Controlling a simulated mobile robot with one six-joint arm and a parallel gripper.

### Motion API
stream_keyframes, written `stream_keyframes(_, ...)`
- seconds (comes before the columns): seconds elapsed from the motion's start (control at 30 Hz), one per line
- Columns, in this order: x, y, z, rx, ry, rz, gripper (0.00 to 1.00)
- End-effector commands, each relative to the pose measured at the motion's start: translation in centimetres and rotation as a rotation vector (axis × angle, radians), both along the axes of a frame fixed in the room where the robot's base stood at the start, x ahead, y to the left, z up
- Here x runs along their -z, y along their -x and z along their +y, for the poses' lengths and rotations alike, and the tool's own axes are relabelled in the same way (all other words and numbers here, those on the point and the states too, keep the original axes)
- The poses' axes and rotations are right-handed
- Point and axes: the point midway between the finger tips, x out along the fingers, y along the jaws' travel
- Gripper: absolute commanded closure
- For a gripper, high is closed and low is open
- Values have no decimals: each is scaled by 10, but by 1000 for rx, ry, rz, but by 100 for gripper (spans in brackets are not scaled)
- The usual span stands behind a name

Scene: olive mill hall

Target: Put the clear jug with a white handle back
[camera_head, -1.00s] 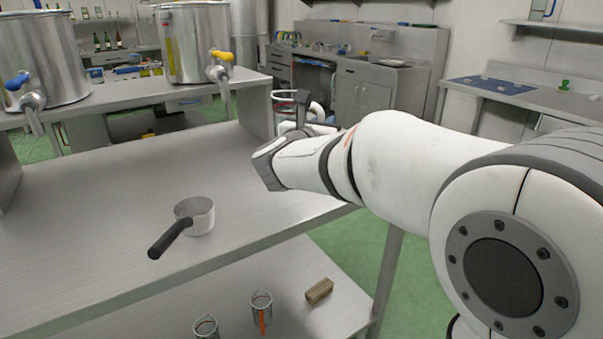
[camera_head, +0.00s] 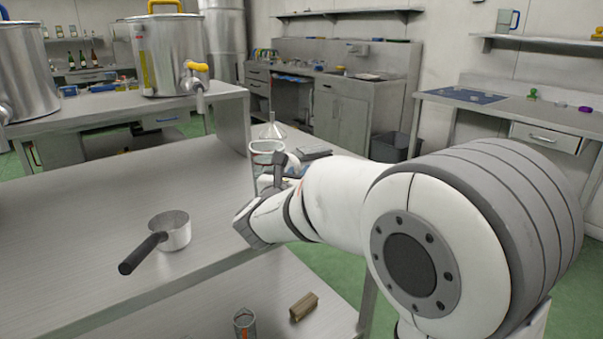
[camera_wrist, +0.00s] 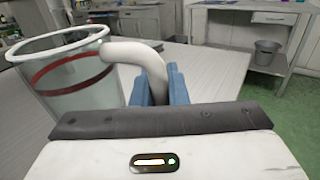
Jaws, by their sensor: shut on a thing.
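The clear jug (camera_head: 264,158) has a pale rim, a red band and a thick white handle. In the wrist view the jug (camera_wrist: 75,80) fills the left side, and its handle (camera_wrist: 128,52) runs into my gripper (camera_wrist: 160,90). The blue fingers are shut on the handle. In the head view my gripper (camera_head: 284,168) is beside the jug near the far right end of the steel bench (camera_head: 90,205), partly hidden by my arm. The jug looks roughly upright. Whether its base touches the bench is hidden.
A saucepan (camera_head: 170,230) with a black handle stands on the bench. A metal cup (camera_head: 244,323) and wooden block (camera_head: 303,306) are on the lower shelf. A clear funnel-shaped vessel (camera_head: 271,128) shows behind the jug. A side counter (camera_head: 520,108) and grey bin (camera_head: 395,147) stand beyond open green floor.

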Motion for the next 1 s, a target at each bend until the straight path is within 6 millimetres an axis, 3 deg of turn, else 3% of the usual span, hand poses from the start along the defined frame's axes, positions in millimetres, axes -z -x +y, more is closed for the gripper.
stream_keyframes(0.13, 4, 0, 0, 1, -1, -2, 100)
stream_keyframes(0.17, 3, 0, 0, 1, -1, 0, 86)
stream_keyframes(0.43, 2, 0, -1, 1, 0, 0, 65)
stream_keyframes(0.8, -4, 0, -1, 2, 1, 0, 65)
stream_keyframes(1.0, -1, 38, 16, -3, -1, 1, 65)
